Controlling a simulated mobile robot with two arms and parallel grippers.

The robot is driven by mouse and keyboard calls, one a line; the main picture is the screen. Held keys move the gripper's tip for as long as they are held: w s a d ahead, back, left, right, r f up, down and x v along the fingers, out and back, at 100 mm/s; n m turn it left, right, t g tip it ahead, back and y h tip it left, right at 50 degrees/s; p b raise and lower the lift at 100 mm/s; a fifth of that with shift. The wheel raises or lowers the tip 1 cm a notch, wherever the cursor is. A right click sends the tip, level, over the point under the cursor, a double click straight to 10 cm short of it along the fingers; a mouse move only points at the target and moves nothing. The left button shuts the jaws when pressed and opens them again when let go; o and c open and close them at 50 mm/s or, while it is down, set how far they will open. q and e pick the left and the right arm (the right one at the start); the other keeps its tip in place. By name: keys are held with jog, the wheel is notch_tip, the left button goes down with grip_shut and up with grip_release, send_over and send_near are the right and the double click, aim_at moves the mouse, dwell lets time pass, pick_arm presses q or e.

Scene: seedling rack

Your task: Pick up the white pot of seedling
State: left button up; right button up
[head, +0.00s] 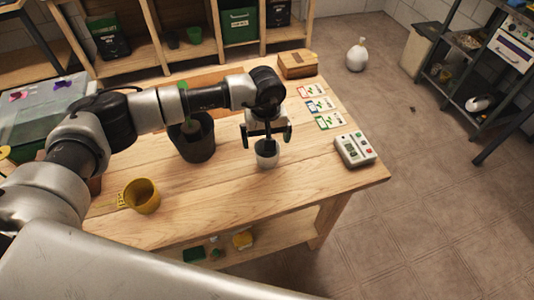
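The small white pot (266,160) stands upright on the wooden table, right of the middle. Dark soil shows at its top, and a thin dark seedling rises from it. My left gripper (267,134) is directly above the pot, pointing down. Its two dark fingers are spread apart on either side of the seedling, at about the height of the pot's rim or a little above. I cannot tell whether a finger touches the pot. The upper seedling is hidden by the gripper. My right gripper is not in view.
A large dark pot (196,146) stands left of the white pot, under my arm. A white and grey device (355,150), seed packets (320,104) and a brown box (298,64) are on the right.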

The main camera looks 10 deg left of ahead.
aim_at(267, 153)
pick_arm(q)
jog(key=shift+f, duration=0.75)
jog(key=shift+d+f+p, duration=0.1)
jog(key=shift+f+p, duration=0.25)
jog(key=shift+p, duration=0.05)
notch_tip(267, 153, down, 4)
jog(key=shift+s+d+r+p, duration=0.15)
jog(key=shift+p, duration=0.4)
jog(key=shift+f, duration=0.35)
jog(key=shift+c, duration=0.2)
jog(key=c, duration=0.9)
